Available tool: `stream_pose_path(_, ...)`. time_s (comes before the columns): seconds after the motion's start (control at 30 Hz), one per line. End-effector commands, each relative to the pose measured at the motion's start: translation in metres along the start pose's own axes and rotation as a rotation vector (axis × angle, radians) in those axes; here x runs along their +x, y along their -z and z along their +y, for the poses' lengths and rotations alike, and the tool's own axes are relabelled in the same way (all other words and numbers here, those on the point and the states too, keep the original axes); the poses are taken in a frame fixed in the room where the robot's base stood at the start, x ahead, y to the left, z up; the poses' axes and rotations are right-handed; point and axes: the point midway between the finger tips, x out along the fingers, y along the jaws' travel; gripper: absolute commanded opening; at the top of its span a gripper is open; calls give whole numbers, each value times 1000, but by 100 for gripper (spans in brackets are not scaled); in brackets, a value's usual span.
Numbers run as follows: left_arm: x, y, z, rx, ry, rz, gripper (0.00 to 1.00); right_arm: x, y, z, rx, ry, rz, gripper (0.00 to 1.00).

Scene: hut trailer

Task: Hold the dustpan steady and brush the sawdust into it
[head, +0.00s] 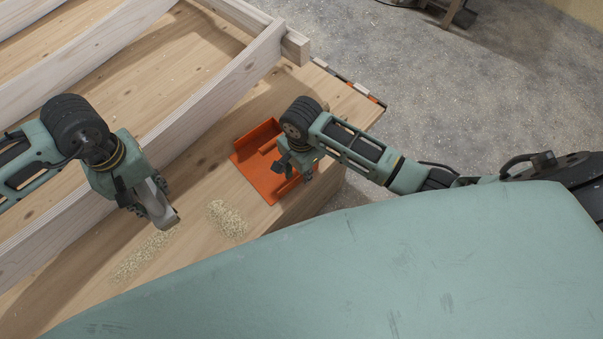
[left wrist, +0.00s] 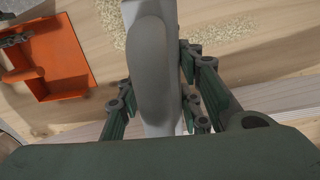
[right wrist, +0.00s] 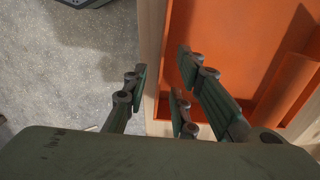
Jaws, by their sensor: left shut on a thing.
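The orange dustpan (head: 254,178) lies on the wooden bench top near its edge. My right gripper (head: 297,172) is over the pan's right side; in the right wrist view its fingers (right wrist: 155,90) are apart with nothing held between them, beside the dustpan (right wrist: 225,40). My left gripper (head: 145,195) is shut on a grey brush (head: 162,212), whose handle (left wrist: 152,70) fills the middle of the left wrist view. A sawdust pile (head: 228,221) lies just in front of the pan. A longer sawdust streak (head: 145,256) lies farther left, below the brush. Bristle contact cannot be told.
Pale timber beams (head: 205,90) of a frame run diagonally across the bench top (head: 205,175) behind the brush and pan. The bench edge drops to a grey floor (head: 430,95) right of the pan. My teal body covers the lower right.

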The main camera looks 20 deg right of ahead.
Motion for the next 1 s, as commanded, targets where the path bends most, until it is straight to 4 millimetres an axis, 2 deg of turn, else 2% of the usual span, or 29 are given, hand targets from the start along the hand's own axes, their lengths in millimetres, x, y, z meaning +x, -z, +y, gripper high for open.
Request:
stream_pose_path(0.2, 0, 0, 0, 0, -1, 1, 0, 22, 0, 0, 0, 0, 0, 25)
stream_pose_path(0.57, 0, 0, 0, 0, -1, 1, 0, 26, 0, 0, -1, 1, 0, 25)
stream_pose_path(0.83, 0, 0, 0, 0, -1, 1, 0, 26, 0, 0, 0, 1, 0, 1)
stream_pose_path(1.0, 0, 0, 0, 0, -1, 1, 0, 26, 0, 0, 0, 1, 0, 0)
